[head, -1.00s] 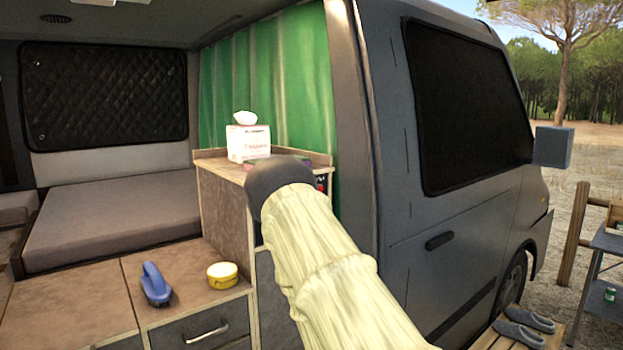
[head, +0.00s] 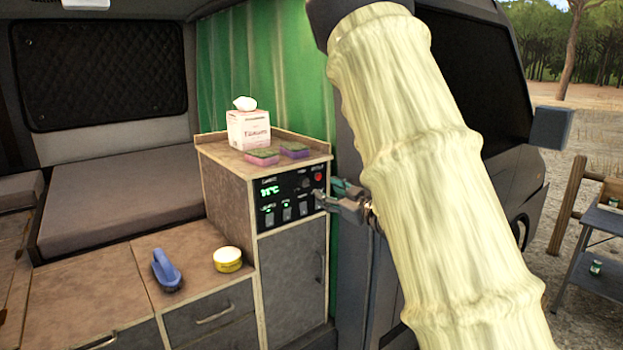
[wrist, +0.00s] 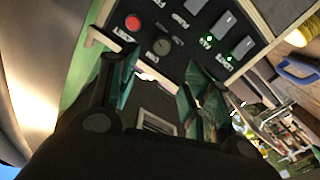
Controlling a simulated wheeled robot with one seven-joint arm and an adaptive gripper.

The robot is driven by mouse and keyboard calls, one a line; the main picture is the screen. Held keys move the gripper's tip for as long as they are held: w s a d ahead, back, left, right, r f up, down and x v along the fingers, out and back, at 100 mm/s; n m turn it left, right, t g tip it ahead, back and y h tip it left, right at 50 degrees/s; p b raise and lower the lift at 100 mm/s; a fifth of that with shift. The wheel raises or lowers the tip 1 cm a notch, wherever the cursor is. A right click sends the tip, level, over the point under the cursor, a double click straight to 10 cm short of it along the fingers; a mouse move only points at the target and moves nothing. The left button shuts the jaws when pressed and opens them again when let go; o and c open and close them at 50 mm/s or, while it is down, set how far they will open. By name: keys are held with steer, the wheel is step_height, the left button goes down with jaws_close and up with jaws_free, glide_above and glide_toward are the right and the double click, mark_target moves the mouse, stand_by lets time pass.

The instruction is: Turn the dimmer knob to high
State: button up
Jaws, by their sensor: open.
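The black control panel (head: 285,214) is set in the upper front of the wooden cabinet. The round dark dimmer knob (wrist: 162,45) shows in the wrist view beside the red button (wrist: 133,22); its label is hard to read. In the head view the knob is small and dark, and its setting cannot be made out. My gripper (wrist: 160,78) is open and empty, with its green-padded fingers on either side of the knob's direction but apart from it. In the head view my gripper (head: 332,193) is just right of the panel.
Several rocker switches (wrist: 223,24) with green lights sit near the knob. A tissue box (head: 249,130) and two sponges (head: 262,157) stand on the cabinet top. A blue-handled brush (head: 166,271) and a yellow tin (head: 228,260) lie on the lower counter. A green curtain hangs behind.

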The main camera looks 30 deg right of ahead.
mark_target(306, 182)
steer(key=w+p, duration=0.1)
steer(key=w, duration=0.2)
steer(key=w+p, duration=0.1)
steer(key=w, duration=0.2)
steer(key=w+p, duration=0.1)
steer(key=w, duration=0.2)
steer(key=shift+w+a+p, duration=0.35)
steer(key=shift+w+a, duration=0.05)
steer(key=shift+c, duration=0.2)
steer(key=c, duration=1)
